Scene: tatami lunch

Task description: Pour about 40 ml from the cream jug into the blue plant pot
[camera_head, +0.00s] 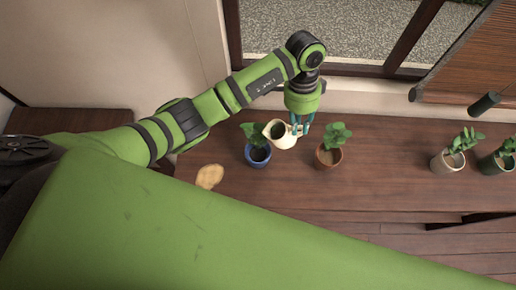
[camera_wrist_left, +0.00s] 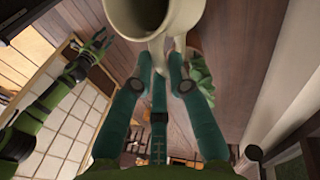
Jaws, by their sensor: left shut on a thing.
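The cream jug (camera_head: 284,140) is held at the handle side by my left gripper (camera_head: 300,129), which is shut on it. Its spout side faces left, close to the plant of the blue plant pot (camera_head: 258,161). The jug's dark opening shows; I cannot tell how far it is tilted, and no stream is visible. The blue pot stands on the wooden surface with a leafy plant and dark soil. In the left wrist view the jug (camera_wrist_left: 180,14) fills the top, beyond the fingers. My right gripper (camera_wrist_left: 90,55) shows there at the left, fingers spread, apparently empty.
A terracotta pot (camera_head: 328,163) with a plant stands just right of the jug. A pale pot (camera_head: 441,164) and a dark green pot (camera_head: 490,166) stand far right. A tan flat piece (camera_head: 209,177) lies left of the blue pot. The wooden surface (camera_head: 385,165) is clear between the terracotta and pale pots.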

